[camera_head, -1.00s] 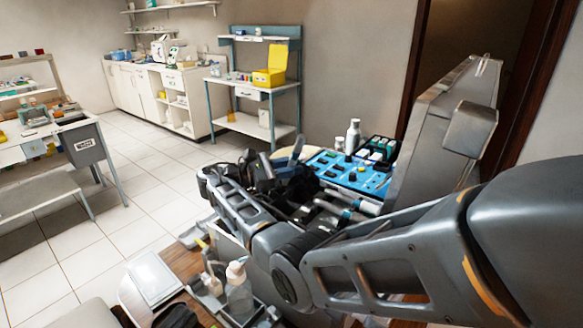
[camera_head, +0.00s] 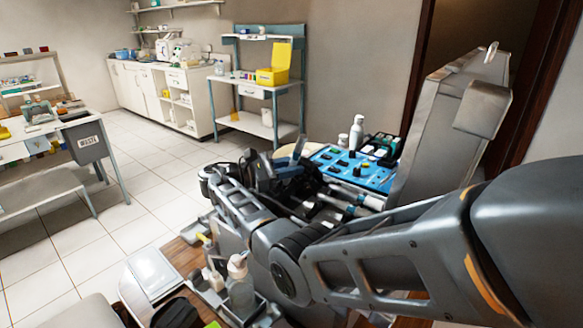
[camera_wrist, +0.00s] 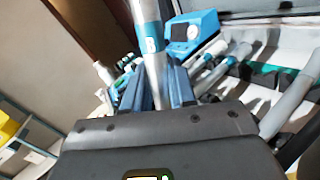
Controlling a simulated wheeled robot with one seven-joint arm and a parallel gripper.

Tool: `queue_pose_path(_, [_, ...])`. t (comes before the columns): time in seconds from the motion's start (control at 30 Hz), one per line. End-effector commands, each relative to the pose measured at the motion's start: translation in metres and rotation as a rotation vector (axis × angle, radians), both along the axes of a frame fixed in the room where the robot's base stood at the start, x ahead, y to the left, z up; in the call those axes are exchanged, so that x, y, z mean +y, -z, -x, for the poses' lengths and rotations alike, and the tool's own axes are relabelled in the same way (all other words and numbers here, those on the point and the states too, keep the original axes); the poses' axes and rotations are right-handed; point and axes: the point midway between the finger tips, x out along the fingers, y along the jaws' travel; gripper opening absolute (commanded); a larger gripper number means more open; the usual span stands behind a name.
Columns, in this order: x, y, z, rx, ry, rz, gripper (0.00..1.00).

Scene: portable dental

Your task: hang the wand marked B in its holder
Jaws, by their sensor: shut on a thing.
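The wand marked B (camera_wrist: 151,43) is a pale grey tube with a blue band and a white letter B. In the wrist view it rises from between my gripper's fingers (camera_wrist: 158,92) to the top edge, and its upper end is out of frame. My gripper (camera_head: 290,165) is shut on it, above the dental unit; the head view shows the hand only as a dark cluster. Other pale wands with teal bands (camera_wrist: 207,57) lie in a row to the right in the wrist view. I cannot tell which holder belongs to B.
A blue panel (camera_head: 379,177) with dark knobs and a white bottle (camera_head: 356,133) lie beyond the gripper. A tall grey panel (camera_head: 440,135) stands to the right. A blue box (camera_wrist: 194,32) sits behind the wands. A pump bottle (camera_head: 240,290) stands in front. Tiled floor (camera_head: 130,185) is open at left.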

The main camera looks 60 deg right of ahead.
Motion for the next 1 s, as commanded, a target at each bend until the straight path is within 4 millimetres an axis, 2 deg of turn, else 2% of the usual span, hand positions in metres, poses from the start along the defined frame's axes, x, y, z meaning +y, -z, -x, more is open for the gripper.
queue_pose_path(0.6, [-0.002,0.022,-0.007,0.0,0.0,0.0,0.0])
queue_pose_path(0.97, [-0.002,0.023,-0.008,0.0,0.0,0.0,0.0])
queue_pose_path(1.0, [-0.002,0.023,-0.008,0.0,0.0,0.0,0.3])
